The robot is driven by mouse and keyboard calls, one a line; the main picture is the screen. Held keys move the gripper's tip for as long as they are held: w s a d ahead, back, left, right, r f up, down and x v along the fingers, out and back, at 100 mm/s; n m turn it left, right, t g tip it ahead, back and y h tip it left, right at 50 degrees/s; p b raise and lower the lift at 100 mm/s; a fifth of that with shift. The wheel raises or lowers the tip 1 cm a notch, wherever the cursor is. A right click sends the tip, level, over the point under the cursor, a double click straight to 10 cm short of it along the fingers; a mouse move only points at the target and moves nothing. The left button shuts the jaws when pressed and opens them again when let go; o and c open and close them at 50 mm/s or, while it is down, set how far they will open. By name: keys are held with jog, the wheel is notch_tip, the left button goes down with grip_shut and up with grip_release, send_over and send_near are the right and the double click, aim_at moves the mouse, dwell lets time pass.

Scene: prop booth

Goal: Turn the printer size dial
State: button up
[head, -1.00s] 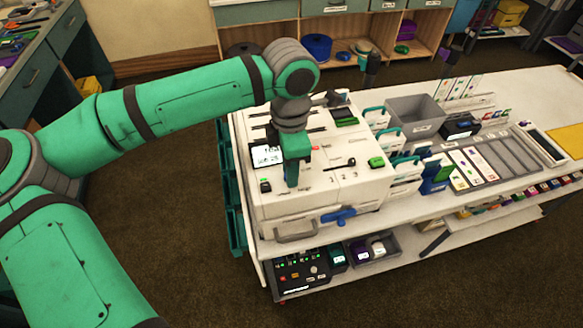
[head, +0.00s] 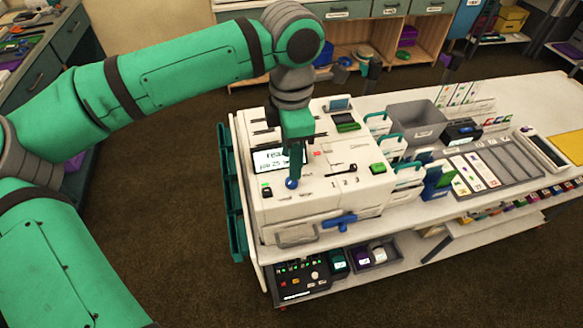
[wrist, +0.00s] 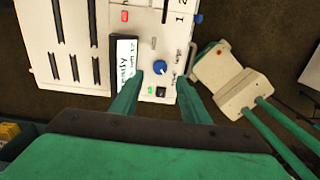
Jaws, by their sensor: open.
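The white printer (head: 340,205) stands at the left end of the table. Its round blue dial (head: 292,183) is on the top panel, just in front of the small lit screen (head: 268,160). My gripper (head: 296,168) points down at the dial in the head view and partly hides the screen. In the wrist view the dial (wrist: 160,67) lies between the lines of my two open green fingers (wrist: 161,80), with a white mark on it. I cannot tell how high the fingertips are above it. Nothing is held.
A green button (head: 378,168) and a slider (head: 341,170) are to the dial's right on the panel. A blue lever (head: 338,221) is on the printer's front. Handled cards and a grey bin (head: 414,113) stand to the right. Green trays (head: 230,195) hang at the left side.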

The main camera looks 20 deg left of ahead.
jog(key=shift+r, duration=2.2)
